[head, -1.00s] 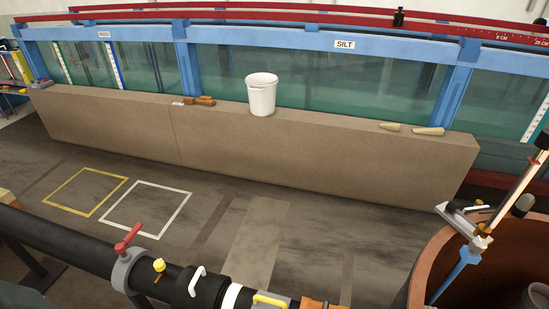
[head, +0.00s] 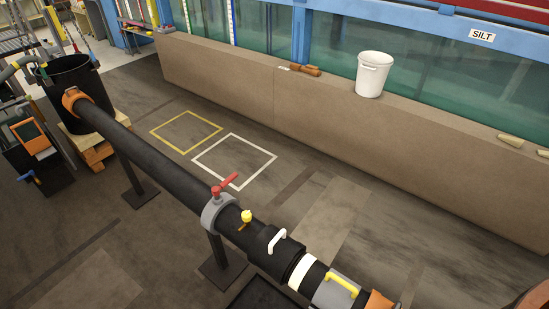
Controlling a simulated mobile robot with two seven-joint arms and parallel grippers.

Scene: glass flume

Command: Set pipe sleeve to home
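A long black pipe (head: 150,150) runs across the floor on stands from upper left to lower right. Near its lower right end a thick black sleeve (head: 269,246) with a white handle (head: 277,241) sits around the pipe. Right of it are a white band (head: 301,272) and a grey section (head: 333,291) with a yellow handle (head: 341,283). Left of the sleeve are a grey collar (head: 216,211) with a red lever (head: 225,186) and a small yellow knob (head: 247,215). I see no home label. Neither of my grippers is in view.
A long brown ledge (head: 260,105) below the glass flume carries a white bucket (head: 373,75). A yellow square (head: 186,132) and a white square (head: 233,162) mark open floor between ledge and pipe. A black barrel (head: 75,85) stands at the pipe's far end.

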